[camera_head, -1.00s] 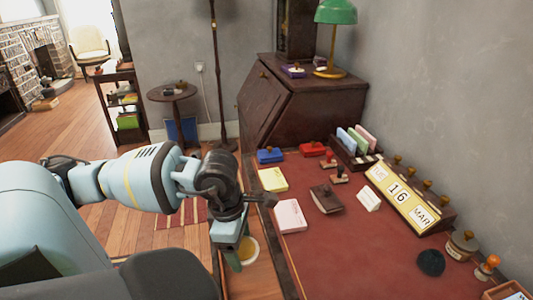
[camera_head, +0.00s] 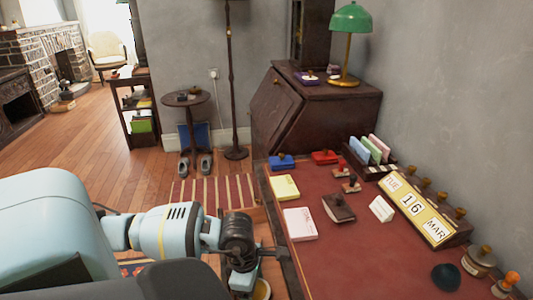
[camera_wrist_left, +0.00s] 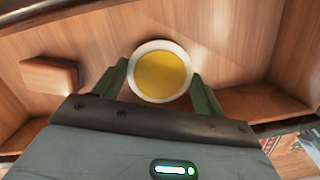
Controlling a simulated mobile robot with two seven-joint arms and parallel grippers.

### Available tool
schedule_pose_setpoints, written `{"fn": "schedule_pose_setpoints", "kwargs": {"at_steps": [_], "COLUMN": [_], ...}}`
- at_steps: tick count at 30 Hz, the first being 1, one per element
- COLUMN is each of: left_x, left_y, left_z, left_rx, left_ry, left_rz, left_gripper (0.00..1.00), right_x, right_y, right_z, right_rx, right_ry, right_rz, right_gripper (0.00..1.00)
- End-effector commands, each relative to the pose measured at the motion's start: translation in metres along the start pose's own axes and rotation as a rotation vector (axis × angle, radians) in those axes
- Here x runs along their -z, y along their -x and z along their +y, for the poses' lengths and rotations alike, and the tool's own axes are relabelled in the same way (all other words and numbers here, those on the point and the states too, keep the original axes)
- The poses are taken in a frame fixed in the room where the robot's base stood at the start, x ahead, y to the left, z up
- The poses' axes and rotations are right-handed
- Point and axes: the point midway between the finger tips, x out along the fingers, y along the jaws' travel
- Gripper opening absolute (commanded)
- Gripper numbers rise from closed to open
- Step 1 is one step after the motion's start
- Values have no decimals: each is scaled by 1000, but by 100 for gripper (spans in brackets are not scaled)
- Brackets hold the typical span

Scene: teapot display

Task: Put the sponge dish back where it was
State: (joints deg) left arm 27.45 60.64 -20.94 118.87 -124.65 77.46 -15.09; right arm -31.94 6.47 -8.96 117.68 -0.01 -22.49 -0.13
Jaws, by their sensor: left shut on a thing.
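The sponge dish (camera_wrist_left: 160,75) is a small round white dish with a yellow sponge in it. In the left wrist view it sits between the fingers of my left gripper (camera_wrist_left: 160,88), which is shut on it. In the head view only a bit of the dish (camera_head: 262,289) shows at the bottom edge, beside my left gripper (camera_head: 244,284), left of the desk. Below the dish is a wooden compartment (camera_wrist_left: 230,55) that looks like an open drawer. I cannot tell whether the dish touches its bottom. My right gripper is not in view.
A wooden block (camera_wrist_left: 50,75) lies left of the dish in the wrist view. The red desk top (camera_head: 340,265) holds a pink note pad (camera_head: 300,224), a yellow pad (camera_head: 285,187), a blotter (camera_head: 338,207), stamps and a calendar (camera_head: 415,207). Its front middle is clear.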

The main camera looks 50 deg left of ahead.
Motion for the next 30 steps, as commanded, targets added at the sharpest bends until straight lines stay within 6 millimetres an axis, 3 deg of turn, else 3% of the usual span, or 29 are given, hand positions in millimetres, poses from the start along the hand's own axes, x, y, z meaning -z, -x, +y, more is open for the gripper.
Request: {"fn": "schedule_pose_setpoints", "kwargs": {"at_steps": [5, 13, 18, 29, 30], "left_x": [-3, -36, -32, -31, -30], "left_y": [0, -3, -16, -20, -20], "left_z": [0, -6, -6, -6, -6], "left_rx": [0, 0, 0, 0, 0], "left_ry": [0, 0, 1, 0, 0], "left_rz": [0, -4, 3, 2, 3], "left_gripper": [37, 37, 37, 37, 72], "right_x": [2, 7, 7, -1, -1], "right_y": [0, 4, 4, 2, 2], "right_z": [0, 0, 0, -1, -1], "right_rx": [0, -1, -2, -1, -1], "right_ry": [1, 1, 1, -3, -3], "right_rz": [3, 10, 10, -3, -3], "right_gripper": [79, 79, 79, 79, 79]}}
